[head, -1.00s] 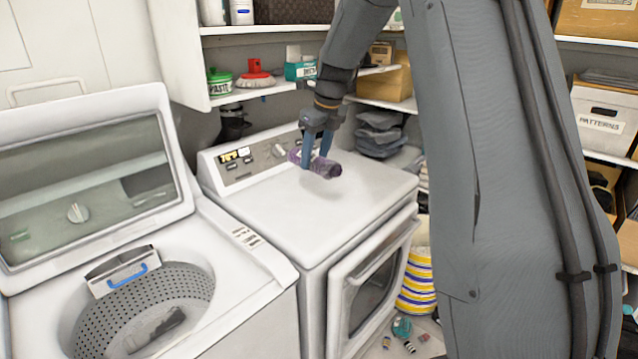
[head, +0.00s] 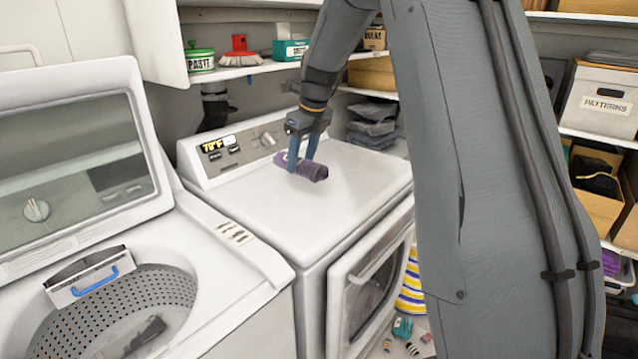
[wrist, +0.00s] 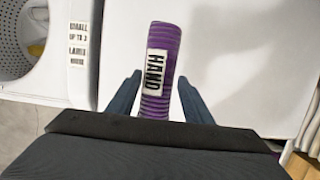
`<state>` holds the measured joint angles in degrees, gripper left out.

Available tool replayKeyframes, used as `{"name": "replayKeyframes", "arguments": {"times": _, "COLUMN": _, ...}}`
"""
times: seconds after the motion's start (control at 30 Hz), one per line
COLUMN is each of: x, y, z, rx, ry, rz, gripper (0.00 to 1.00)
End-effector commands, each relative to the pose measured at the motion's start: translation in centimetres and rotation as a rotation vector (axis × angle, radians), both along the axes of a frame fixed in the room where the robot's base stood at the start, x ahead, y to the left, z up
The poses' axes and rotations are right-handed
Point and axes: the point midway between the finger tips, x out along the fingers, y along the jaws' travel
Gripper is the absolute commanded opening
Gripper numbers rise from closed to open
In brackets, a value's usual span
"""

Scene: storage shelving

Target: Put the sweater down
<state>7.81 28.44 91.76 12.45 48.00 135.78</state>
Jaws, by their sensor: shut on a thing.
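A purple, ribbed, rolled piece of knitwear, apparently the sweater (head: 313,171), lies between the fingers of my gripper (head: 302,163) in the head view. It is over the white dryer top, near the control panel; I cannot tell whether it touches the surface. In the wrist view, the roll (wrist: 157,40) bears a white label reading "HAND" and points away from the gripper (wrist: 158,92). One finger stands on each side of it. My gripper is shut on the roll, and its near end is partly hidden by the gripper body.
The dryer top (head: 280,215) is otherwise clear. An open top-loading washer (head: 250,262) stands at left with its lid up. Shelves hold a green tub (head: 199,61), a brush (head: 240,58) and folded dark cloth (head: 373,127). A striped basket (head: 413,285) stands right of the dryer.

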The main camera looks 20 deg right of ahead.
Motion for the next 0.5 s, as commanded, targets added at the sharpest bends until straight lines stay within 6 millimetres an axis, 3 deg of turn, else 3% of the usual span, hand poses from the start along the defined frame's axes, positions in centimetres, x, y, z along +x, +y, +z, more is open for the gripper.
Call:
{"name": "replayKeyframes", "arguments": {"times": 0.17, "x": 0.1, "y": -0.1, "z": -1.4, "rx": 0.001, "ry": 0.002, "rz": -0.002, "gripper": 0.15}}
{"name": "replayKeyframes", "arguments": {"times": 0.5, "x": 0.1, "y": -0.2, "z": -6.4, "rx": 0.001, "ry": 0.000, "rz": -0.003, "gripper": 0.15}}
